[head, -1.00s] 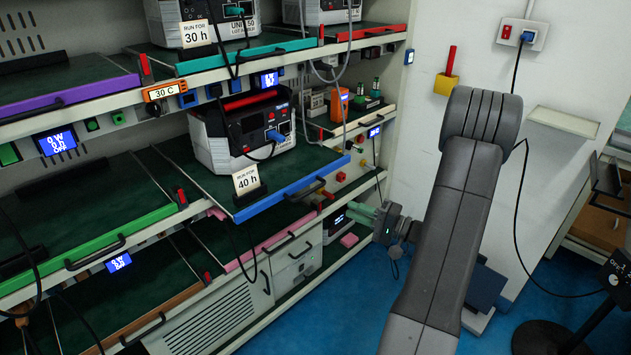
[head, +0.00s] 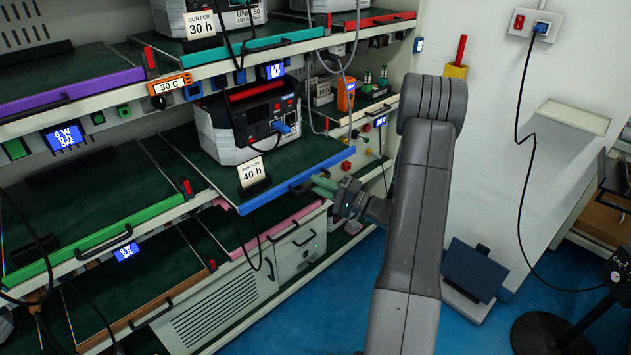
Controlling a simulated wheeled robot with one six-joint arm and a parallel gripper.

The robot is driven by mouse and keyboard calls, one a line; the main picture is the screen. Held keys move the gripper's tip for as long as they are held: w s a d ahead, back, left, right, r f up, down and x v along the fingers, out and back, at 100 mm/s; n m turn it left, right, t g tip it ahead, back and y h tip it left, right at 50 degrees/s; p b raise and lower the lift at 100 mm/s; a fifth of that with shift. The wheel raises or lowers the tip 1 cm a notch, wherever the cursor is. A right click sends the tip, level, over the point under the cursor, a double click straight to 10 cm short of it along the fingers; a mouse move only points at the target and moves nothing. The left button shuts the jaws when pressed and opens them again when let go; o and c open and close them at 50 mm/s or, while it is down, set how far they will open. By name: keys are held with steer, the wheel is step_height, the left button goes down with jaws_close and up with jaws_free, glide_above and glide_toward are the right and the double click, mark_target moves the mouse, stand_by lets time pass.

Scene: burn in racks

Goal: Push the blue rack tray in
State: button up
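The blue rack tray (head: 285,191) sticks out of the middle shelf of the rack, its blue front edge standing forward of the neighbouring shelf edges. A white and black power unit (head: 248,125) and a "RUN FOR 40 h" card (head: 252,173) stand on it. My gripper (head: 318,184) has pale green fingers at the right part of the blue edge, by the tray's dark handle. I cannot tell whether the fingers touch the tray. The finger gap is too small to make out.
A green-edged tray (head: 95,241) is to the left and a pink-edged one (head: 262,238) below. Black cables hang from the shelves, one in front of the blue tray.

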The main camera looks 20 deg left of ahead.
mark_target(277, 158)
steer(key=shift+a+r, duration=0.15)
steer(key=shift+a, duration=0.55)
jaws_close()
steer(key=w+a+b, duration=0.1)
steer(key=a+b, duration=0.2)
steer(key=a, duration=0.1)
steer(key=w+a+b, duration=0.2)
steer(key=a+b, duration=0.1)
steer(key=a, duration=0.2)
steer(key=w+a+b, duration=0.2)
steer(key=a+b, duration=0.1)
steer(key=a, duration=0.1)
steer(key=shift+w+a, duration=0.25)
steer(key=shift+w+a+b, duration=0.1)
steer(key=shift+a+b, duration=0.15)
steer(key=shift+b, duration=0.05)
steer(key=shift+r, duration=0.1)
